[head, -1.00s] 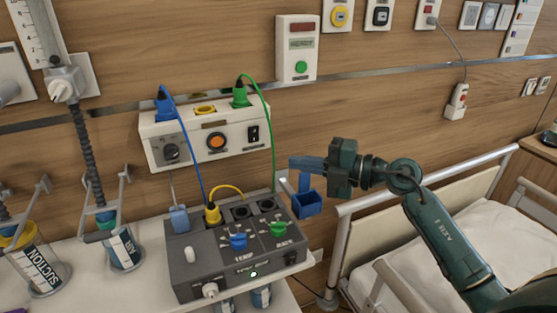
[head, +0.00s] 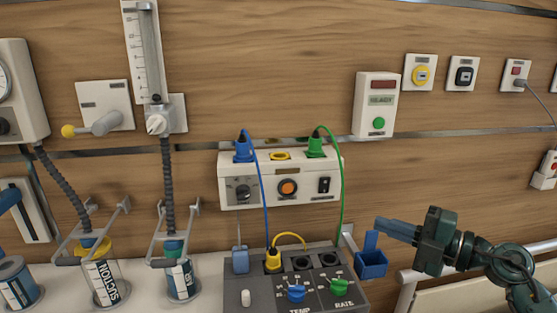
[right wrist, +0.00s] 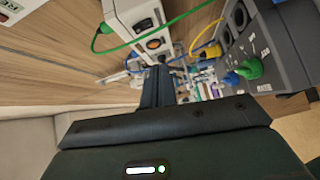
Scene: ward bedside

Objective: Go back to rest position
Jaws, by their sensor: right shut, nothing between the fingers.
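My right gripper (head: 378,222) is at the lower right of the head view, its blue fingers together and pointing left. Nothing is held between them. The fingertips are just above and right of a blue open-topped holder (head: 370,264) beside the grey control box (head: 240,292); I cannot tell whether they touch it. In the right wrist view the dark fingers (right wrist: 155,85) point away towards the wall units. My left gripper is not in view.
A white wall unit (head: 227,197) has blue and green cables plugged in. The grey box has a yellow plug (head: 273,261) and blue and green knobs. Suction jars (head: 108,284) stand at left. A bed rail (head: 408,290) is below my right arm.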

